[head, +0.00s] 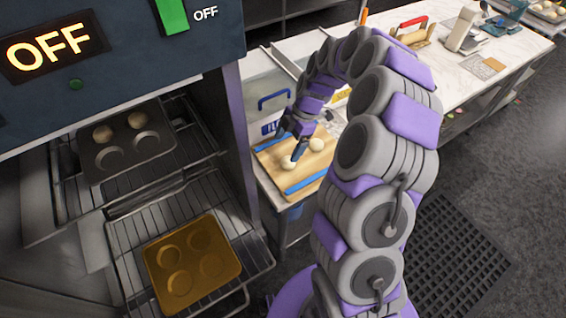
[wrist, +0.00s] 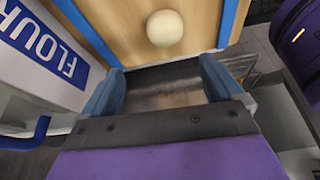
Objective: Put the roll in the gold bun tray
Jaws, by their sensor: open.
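My gripper (head: 292,144) is over the board beside the near roll. In the wrist view my gripper (wrist: 163,85) is open, with nothing between its blue fingers.
A dark bun tray (head: 112,172) with two rolls in it sits on an upper rack at left. A flour container (wrist: 40,50) stands left of the board. The oven housing (head: 120,50) rises above the racks. A marble counter (head: 480,60) extends behind my arm.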

